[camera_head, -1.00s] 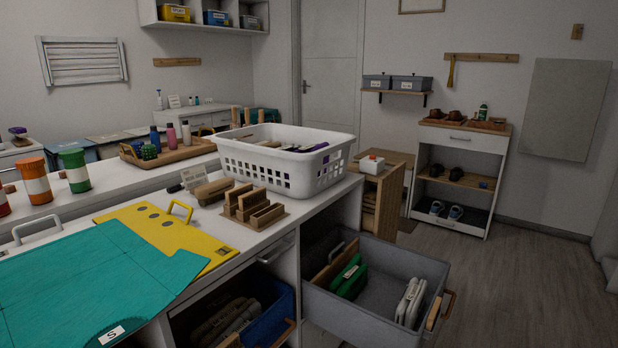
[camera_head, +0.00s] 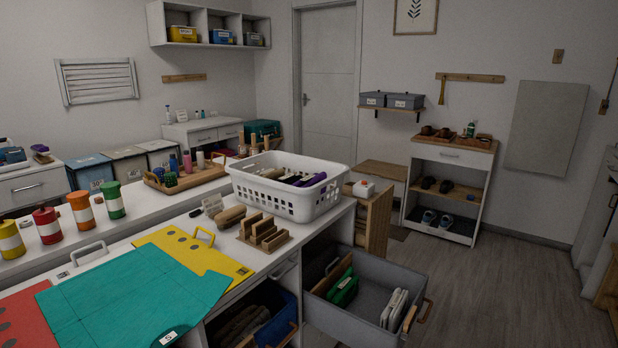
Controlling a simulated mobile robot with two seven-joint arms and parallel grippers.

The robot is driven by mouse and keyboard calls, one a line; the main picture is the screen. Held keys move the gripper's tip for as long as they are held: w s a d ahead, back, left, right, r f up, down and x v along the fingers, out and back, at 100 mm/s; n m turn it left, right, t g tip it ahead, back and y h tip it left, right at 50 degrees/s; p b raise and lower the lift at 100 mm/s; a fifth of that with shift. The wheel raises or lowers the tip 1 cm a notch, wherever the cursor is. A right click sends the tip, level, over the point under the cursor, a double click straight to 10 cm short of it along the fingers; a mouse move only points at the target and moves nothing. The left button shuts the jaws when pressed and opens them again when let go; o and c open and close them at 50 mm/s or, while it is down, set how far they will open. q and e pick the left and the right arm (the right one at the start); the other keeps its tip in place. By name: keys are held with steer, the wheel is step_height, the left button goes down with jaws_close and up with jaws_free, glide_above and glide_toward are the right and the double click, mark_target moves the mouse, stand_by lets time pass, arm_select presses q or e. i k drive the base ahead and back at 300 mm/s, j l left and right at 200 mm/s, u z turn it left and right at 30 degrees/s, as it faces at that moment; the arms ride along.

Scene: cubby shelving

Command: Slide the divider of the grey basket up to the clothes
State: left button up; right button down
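The grey basket (camera_head: 352,324) is pulled out like a drawer from the cubby under the counter, at the lower middle right. A wooden divider (camera_head: 333,273) stands in its left part. Green folded clothes (camera_head: 343,290) lie just right of the divider; I cannot tell whether they touch it. White folded items (camera_head: 394,308) stand at the right end, beside a wooden handle (camera_head: 410,318). Bare grey floor shows between the green and white items. Neither of my grippers is in view.
A white laundry basket (camera_head: 290,202) stands on the counter above. A blue basket (camera_head: 278,328) with folded cloth sits in the cubby to the left. Yellow (camera_head: 215,262) and teal (camera_head: 130,305) boards cover the near counter. The floor at right (camera_head: 500,290) is free.

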mark_target(323, 287)
steer(key=i+l+u, duration=0.25)
steer(key=i, duration=0.3)
steer(key=i+l+u, duration=0.3)
steer(key=i+l, duration=0.2)
